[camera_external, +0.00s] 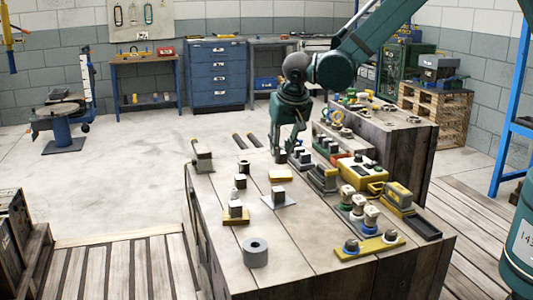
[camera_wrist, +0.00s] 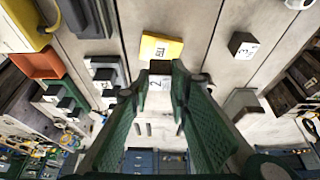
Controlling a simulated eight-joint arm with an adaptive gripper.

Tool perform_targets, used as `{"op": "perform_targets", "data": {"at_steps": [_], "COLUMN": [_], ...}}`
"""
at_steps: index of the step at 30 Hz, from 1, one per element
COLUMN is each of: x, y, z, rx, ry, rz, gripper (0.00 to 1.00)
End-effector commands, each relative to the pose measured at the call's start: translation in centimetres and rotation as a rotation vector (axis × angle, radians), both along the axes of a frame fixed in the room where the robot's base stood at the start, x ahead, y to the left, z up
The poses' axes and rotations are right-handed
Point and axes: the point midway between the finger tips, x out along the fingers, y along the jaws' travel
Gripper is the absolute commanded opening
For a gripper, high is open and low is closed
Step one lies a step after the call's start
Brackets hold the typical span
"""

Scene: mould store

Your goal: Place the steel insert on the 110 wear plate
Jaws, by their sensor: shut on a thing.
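My gripper (camera_external: 284,150) hangs over the far part of the wooden bench. In the wrist view its green fingers (camera_wrist: 158,88) are shut on a small grey block with a white label reading 2 (camera_wrist: 157,81); it looks like the steel insert. The fingers partly hide the block. A flat yellow plate (camera_wrist: 149,46) lies just beyond the block, bare, with a small label that I cannot read surely. The yellow plate (camera_external: 280,175) also shows just in front of my gripper in the external view. I cannot tell surely which plate is marked 110.
A dark block labelled 3 (camera_wrist: 243,42) stands to the right in the wrist view. In the external view a block sits on a pale plate (camera_external: 288,203), another on a tan plate (camera_external: 236,221). A grey cylinder (camera_external: 255,254) stands nearer. A yellow case (camera_external: 357,171) and other parts crowd the right.

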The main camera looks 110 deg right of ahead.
Motion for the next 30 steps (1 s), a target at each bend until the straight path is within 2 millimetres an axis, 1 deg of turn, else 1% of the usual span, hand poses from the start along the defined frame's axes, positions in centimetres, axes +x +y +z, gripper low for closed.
{"op": "perform_targets", "data": {"at_steps": [5, 9, 12, 26, 27, 30], "x": [0.0, 0.0, 0.0, 0.0, 0.0, 0.0], "y": [0.0, 0.0, 0.0, 0.0, 0.0, 0.0], "z": [-1.4, -3.0, -3.6, -4.0, -4.0, -3.9], "rx": [0.000, 0.000, 0.000, 0.000, 0.000, 0.000], "ry": [0.000, 0.000, 0.000, 0.000, 0.000, 0.000], "rz": [0.000, 0.000, 0.000, 0.000, 0.000, 0.000], "gripper": [0.03, 0.03, 0.03, 0.03, 0.22, 0.34]}}
